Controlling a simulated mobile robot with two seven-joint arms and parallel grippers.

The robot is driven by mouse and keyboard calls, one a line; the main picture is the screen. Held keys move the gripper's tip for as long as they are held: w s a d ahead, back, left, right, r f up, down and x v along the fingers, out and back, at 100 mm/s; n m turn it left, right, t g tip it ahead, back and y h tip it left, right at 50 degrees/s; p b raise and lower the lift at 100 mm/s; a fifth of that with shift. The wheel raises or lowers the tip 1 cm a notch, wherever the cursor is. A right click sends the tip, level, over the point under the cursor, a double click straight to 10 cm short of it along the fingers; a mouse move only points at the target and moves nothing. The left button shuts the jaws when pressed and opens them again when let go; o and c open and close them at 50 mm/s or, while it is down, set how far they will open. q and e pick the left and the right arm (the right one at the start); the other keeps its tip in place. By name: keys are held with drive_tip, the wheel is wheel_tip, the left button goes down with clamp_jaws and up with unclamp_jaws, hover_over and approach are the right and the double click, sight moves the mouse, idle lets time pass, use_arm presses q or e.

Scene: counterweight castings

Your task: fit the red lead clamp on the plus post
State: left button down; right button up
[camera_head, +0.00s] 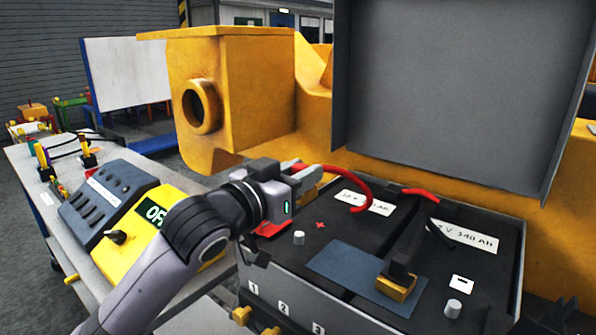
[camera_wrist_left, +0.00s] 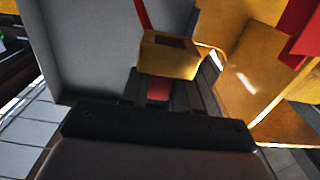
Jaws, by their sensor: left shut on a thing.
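My left gripper (camera_head: 306,178) is above the left battery's back-left part, shut on the red lead clamp. The brass-coloured clamp (camera_head: 309,189) shows partly below the fingers; in the left wrist view its brass body (camera_wrist_left: 168,58) shows a dark opening. The red lead (camera_head: 352,183) curves from it to the right and down behind the battery top. The plus post (camera_head: 299,238), a short grey stud, stands bare beside a red plus mark (camera_head: 320,225). The clamp is above and behind the post, apart from it. My right gripper is not in view.
A black piece with a brass clamp (camera_head: 397,287) rests on a blue mat (camera_head: 335,265) across the batteries. The minus post (camera_head: 453,308) is at the right. The raised grey lid (camera_head: 450,90) stands behind. A yellow charger (camera_head: 150,205) sits on the left bench.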

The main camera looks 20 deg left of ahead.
use_arm(q)
drive_tip(key=b, duration=0.4)
hover_over(299, 234)
drive_tip(key=shift+f, duration=2.85)
drive_tip(key=shift+p, duration=0.65)
drive_tip(key=shift+p, duration=0.55)
drive_tip(key=shift+f+b, duration=0.8)
drive_tip(key=shift+f, duration=0.8)
drive_tip(key=c, duration=0.8)
unclamp_jaws()
drive_tip(key=shift+o, duration=0.2)
